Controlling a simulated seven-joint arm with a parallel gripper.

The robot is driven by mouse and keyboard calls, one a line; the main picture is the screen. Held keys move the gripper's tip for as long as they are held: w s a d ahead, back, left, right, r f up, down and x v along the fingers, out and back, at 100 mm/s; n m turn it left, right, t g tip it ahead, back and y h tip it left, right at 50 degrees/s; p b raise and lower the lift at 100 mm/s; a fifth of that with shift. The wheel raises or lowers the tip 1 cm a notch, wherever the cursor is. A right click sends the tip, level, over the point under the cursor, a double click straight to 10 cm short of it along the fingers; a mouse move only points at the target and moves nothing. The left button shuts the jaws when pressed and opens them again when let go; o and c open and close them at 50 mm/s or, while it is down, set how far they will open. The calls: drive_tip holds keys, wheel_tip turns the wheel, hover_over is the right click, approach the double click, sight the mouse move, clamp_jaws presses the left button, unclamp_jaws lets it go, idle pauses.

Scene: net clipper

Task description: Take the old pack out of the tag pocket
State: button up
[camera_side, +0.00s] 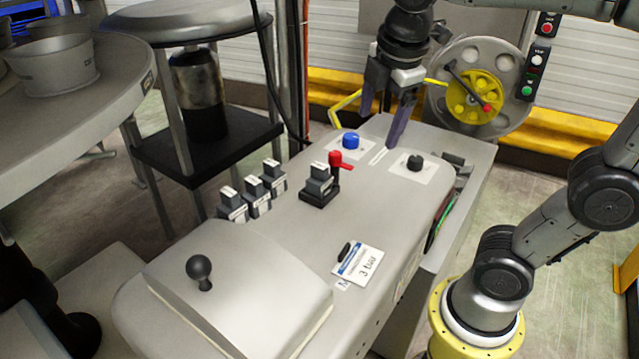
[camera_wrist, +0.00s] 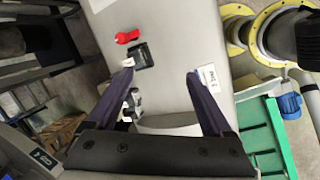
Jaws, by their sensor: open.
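A dark pack with a white label (camera_side: 320,172) sits upright in a small black pocket (camera_side: 318,198) on the grey machine top. A red lever (camera_side: 340,161) stands at the pocket's back right. In the wrist view, the red lever (camera_wrist: 127,37) and the dark pocket (camera_wrist: 144,57) show just beyond my left finger. My gripper (camera_side: 379,130) is open and empty, pointing down above the back of the machine top, behind and to the right of the pocket. Its two fingers are wide apart in the wrist view (camera_wrist: 160,75).
Several similar labelled packs (camera_side: 256,195) stand in a row left of the pocket. A blue knob (camera_side: 351,140) and a black knob (camera_side: 414,162) are at the back. A "3 bar" card (camera_side: 359,263) lies front right; a black ball-knobbed lid (camera_side: 235,285) is in front.

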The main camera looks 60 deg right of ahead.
drive_tip(key=w+f+n+g+h, duration=0.15)
drive_tip(key=w+n, duration=0.25)
drive_tip(key=w, duration=0.6)
drive_tip(key=n+g, duration=0.1)
approach(317, 167)
drive_tip(key=shift+h, duration=0.25)
drive_tip(key=x, duration=0.3)
drive_tip(key=a+x, duration=0.1)
drive_tip(key=x, duration=0.2)
drive_tip(key=shift+w+d+f, duration=0.1)
drive_tip(key=shift+w+f, duration=0.05)
drive_tip(key=shift+f, duration=0.35)
drive_tip(key=shift+d+x, duration=0.1)
drive_tip(key=shift+x, duration=1.3)
drive_tip(key=shift+d+x, duration=0.15)
drive_tip(key=shift+x, duration=1.25)
drive_tip(key=shift+s+r, duration=0.15)
drive_tip(key=shift+s, duration=0.05)
clamp_jaws()
